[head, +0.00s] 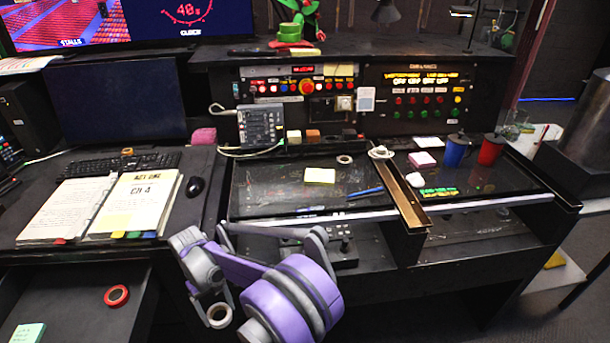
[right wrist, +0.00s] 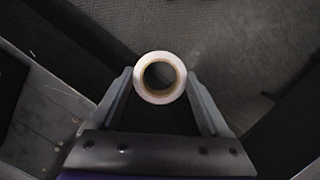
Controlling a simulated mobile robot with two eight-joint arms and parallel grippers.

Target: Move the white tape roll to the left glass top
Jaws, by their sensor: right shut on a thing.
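My right gripper (head: 216,306) is shut on the white tape roll (head: 219,325), low in front of the desk at the bottom of the head view. In the right wrist view the roll (right wrist: 160,98) sits between the two fingertips, its tan core facing the camera, with the floor beyond. The left glass top (head: 285,193) is a dark panel on the console, above and right of the gripper in the head view. My left gripper is not in view.
The left glass top holds a yellow note (head: 320,175), a small roll (head: 344,159) and a blue pen (head: 366,192). A brass bar (head: 398,194) runs along its right side. An open drawer (head: 75,310) with a red tape roll (head: 116,296) is at left.

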